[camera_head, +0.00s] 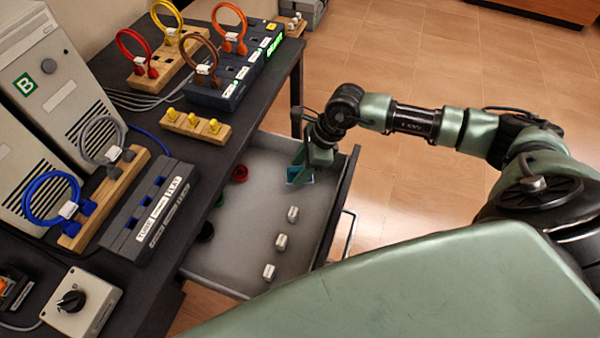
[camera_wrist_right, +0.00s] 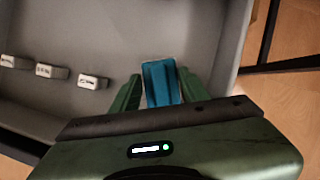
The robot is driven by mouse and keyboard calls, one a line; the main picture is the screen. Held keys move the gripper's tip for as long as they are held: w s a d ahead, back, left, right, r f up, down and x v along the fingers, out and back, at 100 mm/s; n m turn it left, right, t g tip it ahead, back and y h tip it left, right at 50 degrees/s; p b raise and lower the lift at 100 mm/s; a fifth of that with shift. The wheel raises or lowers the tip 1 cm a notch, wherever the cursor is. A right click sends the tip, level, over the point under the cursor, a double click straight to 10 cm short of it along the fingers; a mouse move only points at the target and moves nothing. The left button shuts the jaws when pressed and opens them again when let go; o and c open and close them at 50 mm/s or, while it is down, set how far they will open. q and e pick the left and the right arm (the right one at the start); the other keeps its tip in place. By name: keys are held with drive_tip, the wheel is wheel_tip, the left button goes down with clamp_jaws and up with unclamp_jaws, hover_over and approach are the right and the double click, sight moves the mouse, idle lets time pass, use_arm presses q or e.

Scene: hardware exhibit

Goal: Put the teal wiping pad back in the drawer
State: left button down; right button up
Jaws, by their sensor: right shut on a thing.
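The teal wiping pad (camera_wrist_right: 161,82) is between the fingers of my right gripper (camera_wrist_right: 160,95) in the right wrist view. In the head view the pad (camera_head: 301,176) shows as a small teal patch below my right gripper (camera_head: 300,172), inside the open drawer (camera_head: 255,165). The right gripper is shut on the pad, over the drawer's far right part. I cannot tell whether the pad touches the drawer floor. My left gripper is not in view.
The drawer's front wall and handle (camera_head: 346,235) are close by on the right. The dark table (camera_head: 232,118) overhangs the drawer's left side.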

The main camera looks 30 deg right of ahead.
wheel_tip(320, 180, down, 3)
drive_tip(key=o, duration=1.2)
drive_tip(key=shift+r, duration=0.1)
drive_tip(key=b+v, duration=0.1)
drive_tip(key=v, duration=1.1)
